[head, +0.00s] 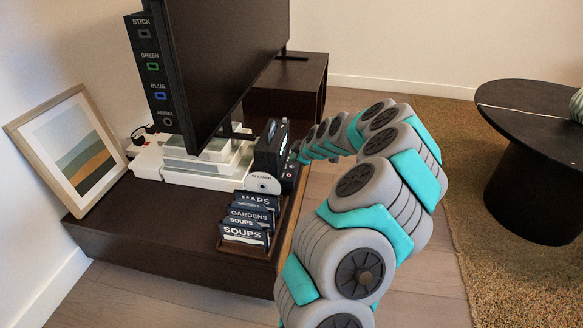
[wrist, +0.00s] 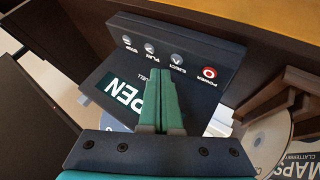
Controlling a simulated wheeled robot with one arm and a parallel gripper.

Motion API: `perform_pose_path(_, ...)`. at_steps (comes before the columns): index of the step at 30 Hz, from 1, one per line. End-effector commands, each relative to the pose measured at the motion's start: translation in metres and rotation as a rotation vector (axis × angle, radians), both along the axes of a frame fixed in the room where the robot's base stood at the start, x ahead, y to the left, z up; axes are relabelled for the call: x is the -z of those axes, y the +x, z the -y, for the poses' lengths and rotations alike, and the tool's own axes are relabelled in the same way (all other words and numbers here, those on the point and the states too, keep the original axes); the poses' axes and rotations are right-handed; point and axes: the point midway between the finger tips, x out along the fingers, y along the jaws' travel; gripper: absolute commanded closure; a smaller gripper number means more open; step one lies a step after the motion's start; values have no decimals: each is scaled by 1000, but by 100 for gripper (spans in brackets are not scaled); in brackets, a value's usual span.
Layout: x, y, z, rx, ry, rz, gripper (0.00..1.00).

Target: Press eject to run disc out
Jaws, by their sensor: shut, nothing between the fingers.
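The disc player is a dark box (head: 268,150) at the right end of the low cabinet in the head view. In the wrist view its sloped button panel (wrist: 195,45) carries stop, play, eject (wrist: 176,58) and a red-ringed power button (wrist: 209,72). Its green display (wrist: 120,97) shows the letters PEN, partly covered by my fingers. My gripper (wrist: 162,72) is shut and empty, its green fingertips just below the eject label; I cannot tell whether they touch the panel. A pale disc (wrist: 268,140) shows at the right of the wrist view. My gripper is hidden in the head view.
A disc labelled cleaner (head: 263,183) leans by the player. A rack of labelled sleeves (head: 247,222) stands in front. A large screen (head: 215,60) rises behind, and a framed picture (head: 78,150) leans left. A round dark table (head: 540,110) is at right.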

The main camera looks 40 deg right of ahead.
Motion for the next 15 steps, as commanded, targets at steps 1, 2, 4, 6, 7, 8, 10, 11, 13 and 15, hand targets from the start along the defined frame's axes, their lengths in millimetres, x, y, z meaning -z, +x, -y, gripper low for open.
perform_pose_path(1,-5,0,0,0,-1,2,100)
perform_pose_path(2,-7,0,0,0,-1,2,100)
perform_pose_path(4,-14,0,0,0,-3,2,100)
perform_pose_path(6,-20,0,0,-2,-3,2,100)
perform_pose_path(7,-23,0,0,-1,-2,0,100)
perform_pose_path(8,-25,0,0,-1,-2,1,100)
perform_pose_path(10,-31,0,0,-1,-1,0,100)
perform_pose_path(11,-34,0,0,-1,-1,0,100)
perform_pose_path(13,-39,0,0,-1,-1,0,100)
perform_pose_path(15,-44,0,0,0,-1,1,100)
